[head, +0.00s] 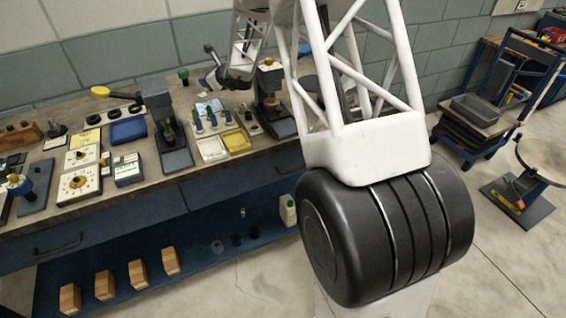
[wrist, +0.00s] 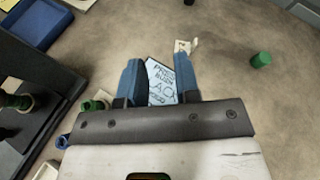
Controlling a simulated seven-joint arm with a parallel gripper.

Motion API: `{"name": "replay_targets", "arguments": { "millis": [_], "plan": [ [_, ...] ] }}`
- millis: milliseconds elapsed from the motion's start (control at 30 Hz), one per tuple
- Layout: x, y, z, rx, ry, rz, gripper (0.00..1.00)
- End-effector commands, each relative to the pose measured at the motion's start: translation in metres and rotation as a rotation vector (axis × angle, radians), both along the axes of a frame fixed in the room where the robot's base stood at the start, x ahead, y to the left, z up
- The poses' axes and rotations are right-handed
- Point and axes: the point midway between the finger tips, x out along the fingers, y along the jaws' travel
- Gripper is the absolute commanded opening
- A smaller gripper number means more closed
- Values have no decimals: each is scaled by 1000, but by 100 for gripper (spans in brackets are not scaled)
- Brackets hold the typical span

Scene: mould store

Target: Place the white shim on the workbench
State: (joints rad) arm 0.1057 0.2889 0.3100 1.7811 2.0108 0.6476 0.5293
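The workbench (wrist: 220,60) has a worn grey-brown top and runs along the wall in the head view (head: 130,190). There, my gripper (head: 222,80) is over the back of the bench, partly hidden by my arm.
A green cylinder (wrist: 261,60) stands right of the fingers, and a blue tray (wrist: 38,22) is at top left. Presses (head: 165,125), a yellow tray (head: 237,141) and gauges crowd the bench. Small boxes (head: 138,273) stand on the lower shelf.

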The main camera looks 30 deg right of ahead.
Motion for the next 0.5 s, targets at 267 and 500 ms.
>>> {"name": "replay_targets", "arguments": {
  "millis": [267, 500],
  "plan": [
    [-76, 33, 61, -218, -86, 253, 30],
    [-148, 55, 99, -406, -156, 469, 30]
  ]
}}
